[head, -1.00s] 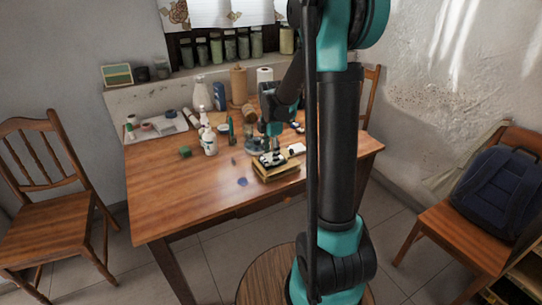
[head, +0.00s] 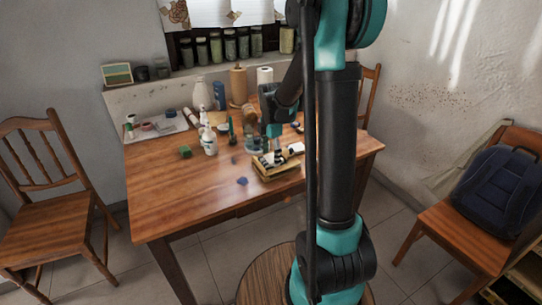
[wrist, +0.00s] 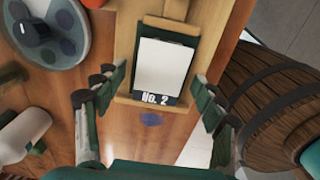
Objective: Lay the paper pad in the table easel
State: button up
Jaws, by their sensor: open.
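The paper pad (wrist: 163,65), a white sheet on a dark green backing with a dark "No. 2" label, lies inside the wooden table easel (wrist: 123,60) in the wrist view. The easel's wooden rim shows around the pad. My gripper (wrist: 157,88) is open, with one finger on each side of the pad and nothing between them touching it that I can see. In the head view the easel (head: 277,175) is at the table's front right, with my gripper (head: 274,150) just above it; the pad is small and partly hidden there.
A round paint palette (wrist: 45,45) lies left of the easel. A white bottle (head: 209,144), a green block (head: 185,152) and several other supplies stand behind and left. A blue spot (head: 242,181) marks the tabletop. The table's front left (head: 175,205) is clear.

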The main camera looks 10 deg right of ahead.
aim_at(271, 158)
notch_tip(271, 158, up, 12)
jog(key=s+d+f+m+t, duration=0.2)
jog(key=s+f+m, duration=0.4)
jog(key=s+m, duration=0.4)
jog(key=s+d+f+m+t, duration=0.2)
jog(key=s+f+m, duration=0.4)
jog(key=s+m, duration=0.5)
jog(key=shift+s+f+m, duration=0.3)
jog(key=shift+s, duration=0.25)
